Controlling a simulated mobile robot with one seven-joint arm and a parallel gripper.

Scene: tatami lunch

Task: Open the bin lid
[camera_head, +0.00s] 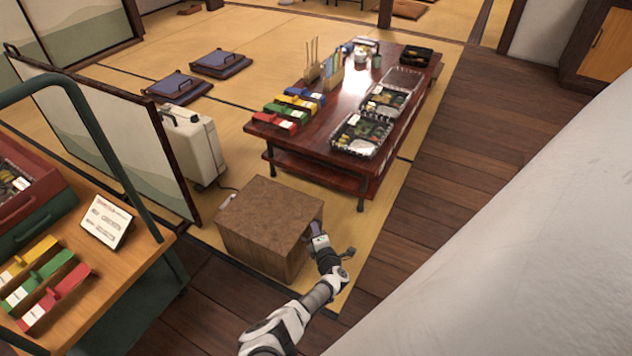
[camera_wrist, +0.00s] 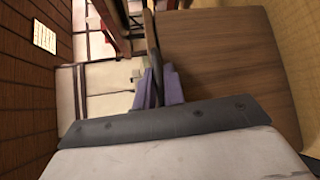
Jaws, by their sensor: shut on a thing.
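The bin is a brown wooden box (camera_head: 262,250) on the floor at the front edge of the tatami. Its flat speckled lid (camera_head: 272,203) lies about level on top. I cannot tell if there is a small gap under it. My gripper (camera_head: 317,229) is at the lid's right front edge, with my arm reaching in from below. In the wrist view my purple fingers (camera_wrist: 158,88) are shut on the thin brown lid edge (camera_wrist: 151,35), beside the bin's wooden side panel (camera_wrist: 222,60). The bin's inside is hidden.
A low red-brown table (camera_head: 330,115) with bento trays and colored boxes stands behind the bin. A pale case (camera_head: 191,148) and a folding screen (camera_head: 110,130) are to the left. A wooden cart (camera_head: 140,250) stands at the front left. Dark floorboards (camera_head: 440,215) at right are clear.

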